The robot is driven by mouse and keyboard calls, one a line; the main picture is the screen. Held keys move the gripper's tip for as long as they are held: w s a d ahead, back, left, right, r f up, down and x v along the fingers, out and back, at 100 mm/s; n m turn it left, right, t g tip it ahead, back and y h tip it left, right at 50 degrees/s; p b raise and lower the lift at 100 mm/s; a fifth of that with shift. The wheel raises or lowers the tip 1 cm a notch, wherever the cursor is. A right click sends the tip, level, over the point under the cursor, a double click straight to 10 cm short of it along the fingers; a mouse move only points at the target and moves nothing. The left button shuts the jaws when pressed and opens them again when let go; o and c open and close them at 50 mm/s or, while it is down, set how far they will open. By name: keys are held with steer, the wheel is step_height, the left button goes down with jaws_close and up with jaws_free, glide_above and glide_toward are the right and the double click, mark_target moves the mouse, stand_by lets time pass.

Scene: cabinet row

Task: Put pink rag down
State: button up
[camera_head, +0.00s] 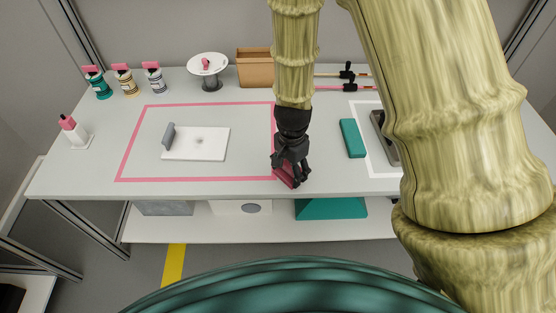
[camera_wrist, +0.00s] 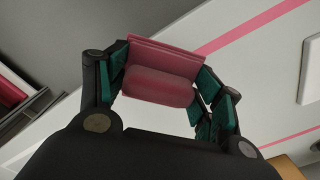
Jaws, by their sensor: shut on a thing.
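The pink rag (camera_wrist: 162,75) is a dark pink, folded or rolled piece held between the finger pads of my gripper (camera_wrist: 160,82) in the wrist view. In the head view my gripper (camera_head: 291,176) points down near the front edge of the table, at the right side of the pink outlined rectangle. Only part of the rag (camera_head: 285,172) shows there, below and beside the black fingers. I cannot tell whether the rag touches the tabletop.
A white board with a grey handle (camera_head: 197,143) lies inside the pink outline. Several bottles (camera_head: 125,80), a round white stand (camera_head: 208,64) and a brown box (camera_head: 254,68) stand at the back. A teal block (camera_head: 352,138) lies right of my gripper.

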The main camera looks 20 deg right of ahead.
steer(key=m, duration=0.1)
steer(key=s+m+b, duration=0.1)
steer(key=m, duration=0.1)
steer(key=s+m, duration=0.1)
steer(key=shift+s+d+f+m+b, duration=0.15)
steer(key=shift+d+f+m+b, duration=0.1)
steer(key=shift+f+m+b, duration=0.15)
steer(key=m, duration=0.1)
steer(key=s+m+b, duration=0.1)
steer(key=m, duration=0.1)
steer(key=shift+s+d, duration=0.15)
steer(key=w+p, duration=0.1)
steer(key=w, duration=0.4)
steer(key=w+f+p, duration=0.1)
steer(key=w, duration=0.4)
steer(key=w+p, duration=0.1)
steer(key=w, duration=0.4)
steer(key=shift+w+a+f+p, duration=0.25)
steer(key=shift+w+a+p, duration=0.15)
steer(key=shift+f+p, duration=0.55)
steer(key=shift+f, duration=1.25)
steer(key=o, duration=1.1)
steer(key=shift+f, duration=0.1)
steer(key=shift+r+b, duration=1.2)
steer(key=shift+r, duration=4.95)
